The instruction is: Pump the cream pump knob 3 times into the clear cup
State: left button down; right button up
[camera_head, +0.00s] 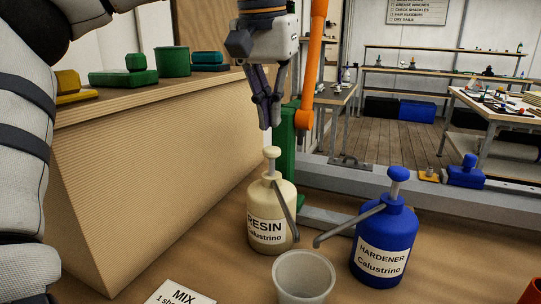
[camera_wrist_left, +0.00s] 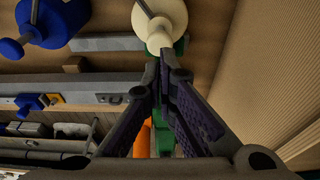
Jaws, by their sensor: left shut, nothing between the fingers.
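The cream bottle (camera_head: 272,212) labelled RESIN stands on the bench with its cream pump knob (camera_head: 271,153) raised on top. A clear cup (camera_head: 303,277) stands in front of it, and the bottle's grey spout points down toward the cup. My left gripper (camera_head: 269,126) hangs shut and empty just above the knob, fingers pointing down. In the left wrist view the fingertips (camera_wrist_left: 160,55) show close to the knob (camera_wrist_left: 158,42); I cannot tell whether they touch. The right gripper is not in view.
A blue HARDENER bottle (camera_head: 384,243) stands to the right, its spout also reaching toward the cup. A MIX card (camera_head: 181,293) lies at the front. A wooden box (camera_head: 150,180) rises on the left. An orange post (camera_head: 314,70) stands behind.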

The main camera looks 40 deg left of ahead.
aim_at(271, 148)
pick_arm(q)
jog(key=shift+f, duration=0.2)
jog(key=shift+s+x, duration=0.15)
jog(key=shift+x, duration=0.7)
jog(key=shift+s+x, duration=0.15)
jog(key=shift+x, duration=0.65)
jog(key=shift+s+x, duration=0.2)
jog(key=shift+x, duration=0.65)
jog(key=shift+d+f, duration=0.1)
jog(key=shift+d, duration=0.05)
jog(key=shift+w+v, duration=0.15)
jog(key=shift+v, duration=0.75)
jog(key=shift+w+v, duration=0.2)
jog(key=shift+v, duration=0.7)
jog(key=shift+w+v, duration=0.15)
jog(key=shift+v, duration=0.75)
jog(key=shift+s+x, duration=0.15)
jog(key=shift+x, duration=0.7)
jog(key=shift+s+x, duration=0.2)
jog(key=shift+x, duration=0.7)
jog(key=shift+s+x, duration=0.15)
jog(key=shift+x, duration=0.7)
jog(key=shift+w+v, duration=0.15)
jog(key=shift+v, duration=0.7)
jog(key=shift+w+v, duration=0.2)
jog(key=shift+v, duration=0.7)
jog(key=shift+w+v, duration=0.15)
jog(key=shift+v, duration=0.7)
